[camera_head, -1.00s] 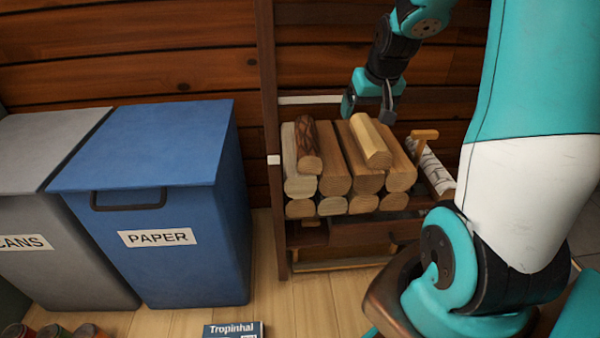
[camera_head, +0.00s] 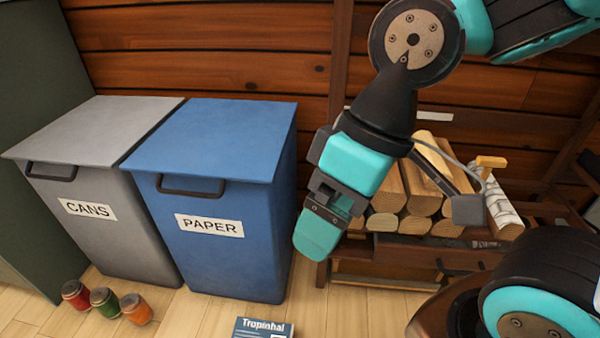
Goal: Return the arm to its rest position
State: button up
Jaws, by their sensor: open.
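My gripper (camera_head: 395,228) hangs from my arm in the right half of the view, in front of the firewood pile (camera_head: 418,190). One finger, teal, points down beside the blue bin, and the other, grey, is to the right with a wide gap between them. The gripper is open with nothing between its fingers. The arm hides the left and upper part of the pile, including any dark log there. A pale split log (camera_head: 432,150) lies on top of the pile.
A blue PAPER bin (camera_head: 225,140) stands left of my gripper, with a grey CANS bin (camera_head: 100,135) beside it. A birch log (camera_head: 500,205) lies at the rack's right.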

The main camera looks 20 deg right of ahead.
notch_tip(320, 180, up, 42)
jog(key=p, duration=4.1)
jog(key=shift+p, duration=0.3)
